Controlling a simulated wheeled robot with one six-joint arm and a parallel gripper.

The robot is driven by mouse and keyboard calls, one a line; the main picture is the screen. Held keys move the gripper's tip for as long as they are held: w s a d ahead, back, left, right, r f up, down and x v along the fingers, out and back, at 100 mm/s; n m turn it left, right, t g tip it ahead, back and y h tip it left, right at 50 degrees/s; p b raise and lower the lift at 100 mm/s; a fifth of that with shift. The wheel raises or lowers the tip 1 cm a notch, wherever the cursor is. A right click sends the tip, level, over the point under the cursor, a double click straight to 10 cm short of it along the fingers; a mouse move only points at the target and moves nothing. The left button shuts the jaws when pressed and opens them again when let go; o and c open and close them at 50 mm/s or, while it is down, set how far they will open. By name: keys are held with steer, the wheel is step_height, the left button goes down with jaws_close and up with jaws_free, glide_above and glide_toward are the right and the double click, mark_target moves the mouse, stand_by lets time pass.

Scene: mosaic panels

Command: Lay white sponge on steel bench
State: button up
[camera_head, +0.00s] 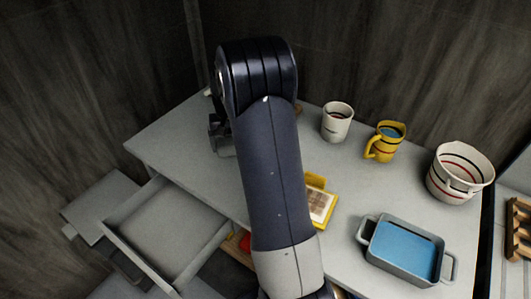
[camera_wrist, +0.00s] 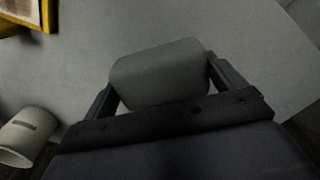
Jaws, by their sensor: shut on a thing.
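The white sponge (camera_wrist: 160,73), grey in shadow with rounded corners, is between the two fingers of my gripper (camera_wrist: 166,84) in the wrist view. My gripper is shut on it. In the head view my gripper (camera_head: 219,132) is over the left part of the steel bench (camera_head: 178,140), partly behind my arm, and I cannot make out the sponge there. The grey bench top (camera_wrist: 120,35) lies beyond the sponge in the wrist view. I cannot tell whether the sponge touches it.
A white striped mug (camera_head: 337,122), a yellow mug (camera_head: 385,142), a white striped pot (camera_head: 459,172), a grey dish with blue inside (camera_head: 361,229) and a yellow-framed picture (camera_head: 322,206) stand to the right. An open drawer (camera_head: 165,232) juts from the front. The bench's left part looks clear.

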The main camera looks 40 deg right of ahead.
mark_target(235, 168)
step_height(235, 168, down, 8)
steer(key=shift+r+p, duration=0.1)
steer(key=shift+p, duration=0.65)
steer(key=shift+f, duration=0.2)
steer(key=o, duration=0.6)
step_height(235, 168, up, 12)
steer(key=shift+r+b, duration=0.15)
steer(key=shift+b, duration=0.75)
steer(key=shift+s+a, duration=0.1)
